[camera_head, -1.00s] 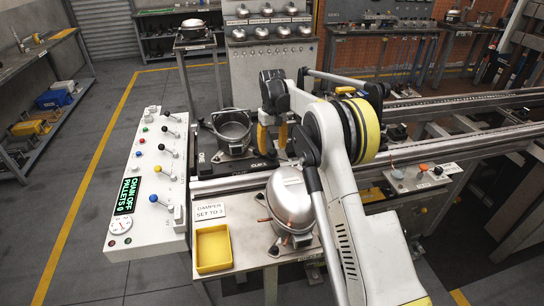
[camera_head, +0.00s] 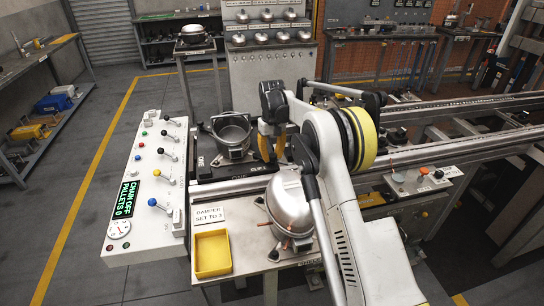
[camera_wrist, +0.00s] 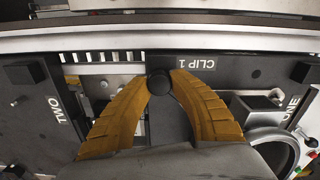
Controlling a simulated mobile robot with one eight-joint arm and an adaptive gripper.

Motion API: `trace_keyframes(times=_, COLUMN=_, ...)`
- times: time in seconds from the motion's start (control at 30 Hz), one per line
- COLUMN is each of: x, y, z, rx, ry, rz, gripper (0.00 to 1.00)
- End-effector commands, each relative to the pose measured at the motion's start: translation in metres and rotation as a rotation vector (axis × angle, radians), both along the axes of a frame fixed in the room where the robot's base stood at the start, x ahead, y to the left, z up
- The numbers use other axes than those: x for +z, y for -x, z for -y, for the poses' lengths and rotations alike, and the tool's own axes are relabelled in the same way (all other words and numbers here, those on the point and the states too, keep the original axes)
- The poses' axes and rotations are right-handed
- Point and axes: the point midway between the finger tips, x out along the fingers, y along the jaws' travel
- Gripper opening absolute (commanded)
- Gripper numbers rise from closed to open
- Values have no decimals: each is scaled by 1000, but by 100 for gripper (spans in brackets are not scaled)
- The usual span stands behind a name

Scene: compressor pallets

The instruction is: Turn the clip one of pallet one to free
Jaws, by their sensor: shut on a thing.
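The clip one's round black knob (camera_wrist: 159,83) sits between my fingertips in the wrist view, beside the label CLIP 1 (camera_wrist: 197,65). My gripper (camera_wrist: 160,78) has its two yellow fingers shut on this knob. In the head view my gripper (camera_head: 272,152) points down at the right part of a dark pallet behind the rail. The pallet one (camera_wrist: 262,85) carries the label ONE at the right of the wrist view. The clip's arm under the knob is mostly hidden, so its angle cannot be told.
An open metal housing (camera_head: 232,132) stands left of my gripper. A silver compressor (camera_head: 291,203) and a yellow tray (camera_head: 212,252) are on the front table. A control panel (camera_head: 147,190) with levers reads CHAIN OFF, PALLETS 0. The rail (camera_head: 235,187) runs in front of the pallet.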

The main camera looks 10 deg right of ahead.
Motion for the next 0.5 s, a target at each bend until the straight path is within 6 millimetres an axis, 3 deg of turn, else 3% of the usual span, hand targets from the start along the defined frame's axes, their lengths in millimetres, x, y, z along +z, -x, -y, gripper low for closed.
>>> trace_keyframes(times=0.27, x=0, y=0, z=0, rx=-73, ry=0, rz=-2, gripper=0)
trace_keyframes(times=0.5, x=1, y=1, z=1, rx=-244, ry=0, rz=-2, gripper=0)
